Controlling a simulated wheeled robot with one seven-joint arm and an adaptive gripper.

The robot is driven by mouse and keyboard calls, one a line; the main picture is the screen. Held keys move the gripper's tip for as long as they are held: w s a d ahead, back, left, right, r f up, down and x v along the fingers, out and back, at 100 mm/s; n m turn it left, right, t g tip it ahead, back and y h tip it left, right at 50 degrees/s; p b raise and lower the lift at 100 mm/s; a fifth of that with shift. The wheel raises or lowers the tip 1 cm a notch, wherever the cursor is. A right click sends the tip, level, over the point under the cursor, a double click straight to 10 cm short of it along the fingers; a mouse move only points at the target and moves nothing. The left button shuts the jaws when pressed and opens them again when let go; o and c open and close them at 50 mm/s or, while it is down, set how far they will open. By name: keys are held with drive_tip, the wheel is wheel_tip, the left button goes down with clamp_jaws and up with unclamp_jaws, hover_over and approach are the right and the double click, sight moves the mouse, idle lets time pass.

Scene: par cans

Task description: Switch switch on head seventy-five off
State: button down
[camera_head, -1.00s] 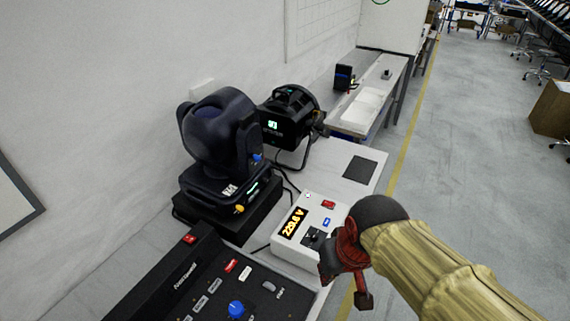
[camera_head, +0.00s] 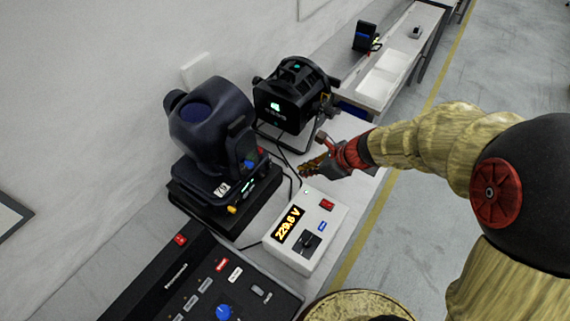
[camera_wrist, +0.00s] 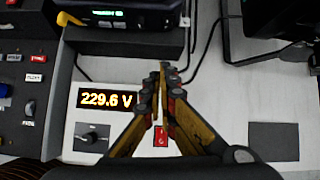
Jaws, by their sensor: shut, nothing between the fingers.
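A dark moving head light (camera_head: 212,125) stands on a black box at the wall end of the bench. Its base carries a small white label (camera_head: 222,188), too blurred to read surely, a lit display and an orange plug (camera_head: 232,210). The base also shows at the top of the wrist view, with the lit display (camera_wrist: 104,12). I cannot make out a switch on it for certain. My gripper (camera_head: 308,170) is shut and empty, right of the head and above the bench. In the wrist view my fingertips (camera_wrist: 162,72) point toward the black box edge, apart from the head.
A white supply box (camera_head: 312,228) with a voltage readout, red switch (camera_head: 327,204) and black knob sits below my gripper. A black par can (camera_head: 288,95) stands behind the gripper. A control desk (camera_head: 205,285) lies at front left. Dark cables run between them.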

sight(270, 165)
drive_tip(key=shift+w+m, duration=0.1)
drive_tip(key=shift+m, duration=0.6)
drive_tip(key=w+a+r+b+x, duration=0.1)
drive_tip(key=b+x, duration=0.3)
drive_tip(key=x, duration=0.8)
drive_tip(key=shift+w+a, duration=0.35)
drive_tip(key=shift+a, duration=0.15)
drive_tip(key=shift+b, duration=0.5)
